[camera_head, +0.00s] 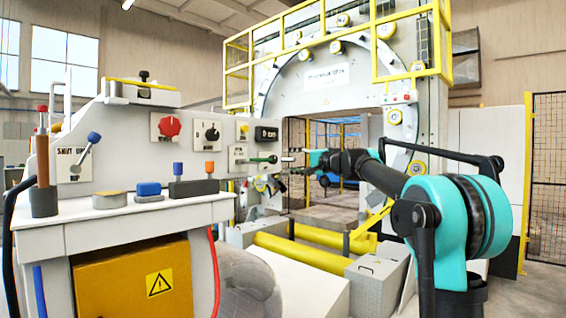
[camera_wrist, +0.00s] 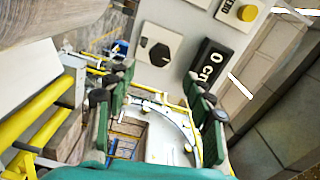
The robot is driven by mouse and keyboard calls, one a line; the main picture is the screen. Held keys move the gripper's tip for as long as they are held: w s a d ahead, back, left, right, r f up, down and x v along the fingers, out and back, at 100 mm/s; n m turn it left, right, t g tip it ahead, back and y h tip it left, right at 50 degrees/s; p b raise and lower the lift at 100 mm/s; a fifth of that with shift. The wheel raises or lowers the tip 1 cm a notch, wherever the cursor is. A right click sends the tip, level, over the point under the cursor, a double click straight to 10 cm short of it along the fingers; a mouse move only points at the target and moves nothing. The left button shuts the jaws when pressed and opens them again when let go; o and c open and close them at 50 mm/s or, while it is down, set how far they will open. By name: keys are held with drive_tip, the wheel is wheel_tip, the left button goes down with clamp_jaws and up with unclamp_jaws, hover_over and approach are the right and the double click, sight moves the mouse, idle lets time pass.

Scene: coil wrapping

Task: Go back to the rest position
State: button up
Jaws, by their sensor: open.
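My gripper (camera_head: 291,160) is at the end of my teal and black arm, which reaches in from the right in the head view. It is just right of the control panel (camera_head: 222,133), near the lever with the green handle (camera_head: 263,160). I cannot tell the exact gap between them. In the wrist view my gripper (camera_wrist: 160,88) shows two dark green fingers spread apart, with nothing between them. The panel face with a black knob (camera_wrist: 158,53) lies beyond the fingers.
The ring-shaped wrapping machine (camera_head: 287,62) with yellow rails stands behind. Yellow rollers (camera_head: 300,252) lie low in front of it. The console's shelf (camera_head: 130,212) holds buttons and a red-topped joystick (camera_head: 42,160). A mesh fence (camera_head: 547,170) stands at right.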

drive_tip(key=shift+v, duration=0.8)
drive_tip(key=shift+f, duration=0.1)
drive_tip(key=s+d+f+n+g+h, duration=0.1)
drive_tip(key=s+d+f+h, duration=0.1)
drive_tip(key=s+f, duration=0.65)
drive_tip(key=s+d+f+n+g+h, duration=0.2)
drive_tip(key=s+d+f, duration=0.15)
drive_tip(key=f, duration=1.05)
drive_tip(key=s+d+f+n+g+h, duration=0.1)
drive_tip(key=s+d+f+h, duration=0.1)
drive_tip(key=s+f, duration=0.7)
drive_tip(key=s+d+f+g+h, duration=0.1)
drive_tip(key=s+d+f+h, duration=0.1)
drive_tip(key=s+d+f, duration=0.3)
drive_tip(key=s+d+f+n+g+h, duration=0.1)
drive_tip(key=s+d+f+h, duration=0.2)
drive_tip(key=s+f, duration=0.8)
drive_tip(key=s+d+f+h, duration=0.3)
drive_tip(key=s+d+f, duration=0.4)
drive_tip(key=f, duration=0.4)
drive_tip(key=shift+s+d+f+n+g, duration=0.15)
drive_tip(key=shift+s+d+n+g, duration=0.2)
drive_tip(key=shift+s+n+g, duration=0.05)
